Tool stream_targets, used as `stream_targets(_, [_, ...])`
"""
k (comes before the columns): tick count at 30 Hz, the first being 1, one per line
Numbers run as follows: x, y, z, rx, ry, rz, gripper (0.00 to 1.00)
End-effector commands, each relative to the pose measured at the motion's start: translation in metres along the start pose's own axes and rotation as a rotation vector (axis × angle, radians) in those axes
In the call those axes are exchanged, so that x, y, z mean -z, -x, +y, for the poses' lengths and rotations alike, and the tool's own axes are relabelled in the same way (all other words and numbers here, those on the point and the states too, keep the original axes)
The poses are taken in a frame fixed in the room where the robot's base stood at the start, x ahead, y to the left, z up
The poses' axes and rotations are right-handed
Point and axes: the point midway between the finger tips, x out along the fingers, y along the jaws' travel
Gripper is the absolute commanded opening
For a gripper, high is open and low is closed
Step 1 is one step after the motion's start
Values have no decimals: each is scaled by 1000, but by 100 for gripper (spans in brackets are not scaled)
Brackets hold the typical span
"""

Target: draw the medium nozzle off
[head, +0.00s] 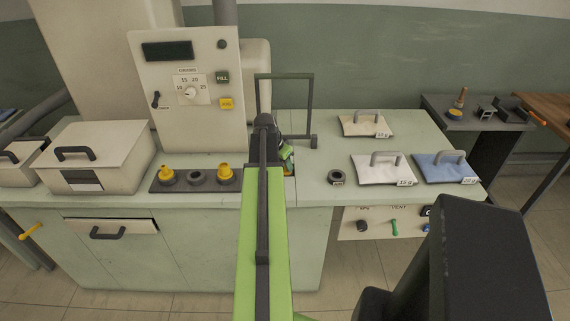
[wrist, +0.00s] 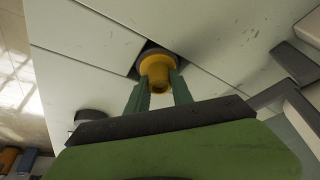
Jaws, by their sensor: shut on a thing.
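My gripper (wrist: 160,82) is shut on a yellow-orange nozzle (wrist: 158,70), its two green fingers on either side of it. A dark ring surrounds the nozzle's far end; I cannot tell whether the nozzle is still seated on it. A dark rack (head: 156,187) holds a yellow nozzle (head: 167,176) at left and another yellow nozzle (head: 227,173) at right. Its middle place (head: 197,177) shows only a dark ring.
The filling machine (head: 150,120) stands behind the rack, with a thin dark frame (head: 311,95) at its right. A dark ring (head: 336,177) lies on the bench. A lidded box (head: 110,178) stands left.

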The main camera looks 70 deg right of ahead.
Motion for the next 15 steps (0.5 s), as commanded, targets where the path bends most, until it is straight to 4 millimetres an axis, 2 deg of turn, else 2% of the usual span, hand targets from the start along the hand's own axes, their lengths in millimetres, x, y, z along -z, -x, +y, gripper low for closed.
stream_targets(15, [13, 30, 0, 0, 0, 0, 0])
